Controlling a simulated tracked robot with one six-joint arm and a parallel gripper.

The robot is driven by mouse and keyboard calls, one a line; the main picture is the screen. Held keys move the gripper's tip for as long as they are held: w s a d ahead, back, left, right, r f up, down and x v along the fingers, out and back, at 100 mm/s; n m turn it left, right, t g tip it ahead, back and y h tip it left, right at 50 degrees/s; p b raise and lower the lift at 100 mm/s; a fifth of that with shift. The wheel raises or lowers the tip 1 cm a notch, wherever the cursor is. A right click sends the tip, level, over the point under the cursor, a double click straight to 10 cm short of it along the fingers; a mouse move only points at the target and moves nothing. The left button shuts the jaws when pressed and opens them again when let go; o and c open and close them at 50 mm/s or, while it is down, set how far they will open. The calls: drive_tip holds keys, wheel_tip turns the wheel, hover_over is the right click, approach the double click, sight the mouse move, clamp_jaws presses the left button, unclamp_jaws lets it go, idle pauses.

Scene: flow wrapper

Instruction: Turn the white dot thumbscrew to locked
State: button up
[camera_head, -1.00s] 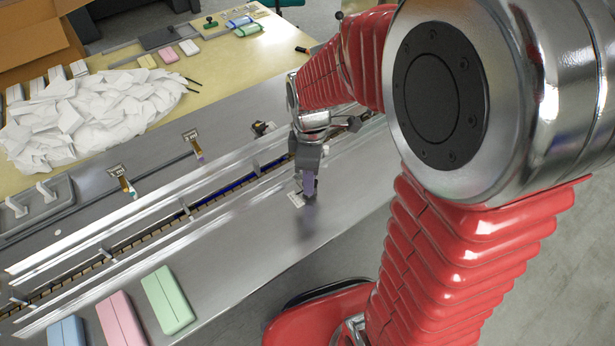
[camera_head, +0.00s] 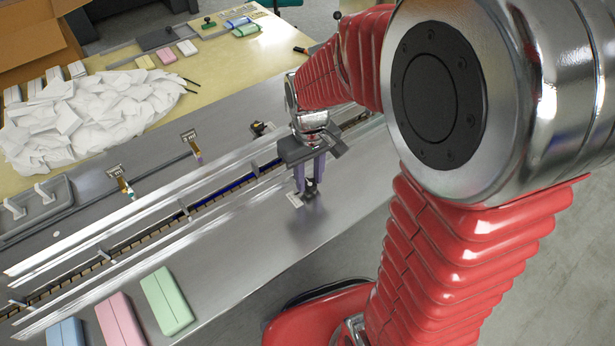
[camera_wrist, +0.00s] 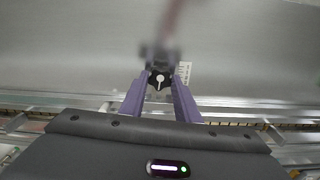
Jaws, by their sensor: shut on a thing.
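The white dot thumbscrew (camera_wrist: 159,80) is a small black knob with a white dot and line on its top. In the wrist view it sits between the tips of my gripper's two purple fingers (camera_wrist: 160,86), which are shut on it. The white line points toward the palm side of my gripper. In the head view my gripper (camera_head: 309,190) points down at the steel deck, and the black thumbscrew (camera_head: 311,196) shows only partly at the fingertips. A white scale label (camera_wrist: 185,72) lies on the deck beside the knob; it also shows in the head view (camera_head: 294,200).
The guide rails and chain channel (camera_head: 180,215) run behind my gripper. Further knobs with labels (camera_head: 190,137) stand beyond the rails. Green (camera_head: 167,300), pink (camera_head: 121,319) and blue (camera_head: 67,332) packs lie at the front left. The steel deck around the thumbscrew is clear.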

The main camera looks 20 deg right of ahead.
drive_tip(key=m, duration=0.4)
drive_tip(key=shift+s+d+f+m, duration=0.1)
drive_tip(key=shift+s+f+m, duration=0.05)
drive_tip(key=shift+s+m, duration=0.15)
drive_tip(key=m, duration=0.3)
drive_tip(key=shift+m, duration=0.4)
drive_tip(key=m, duration=0.8)
drive_tip(key=shift+m, duration=0.3)
drive_tip(key=o, duration=1)
drive_tip(key=shift+w, duration=0.15)
drive_tip(key=shift+o, duration=0.2)
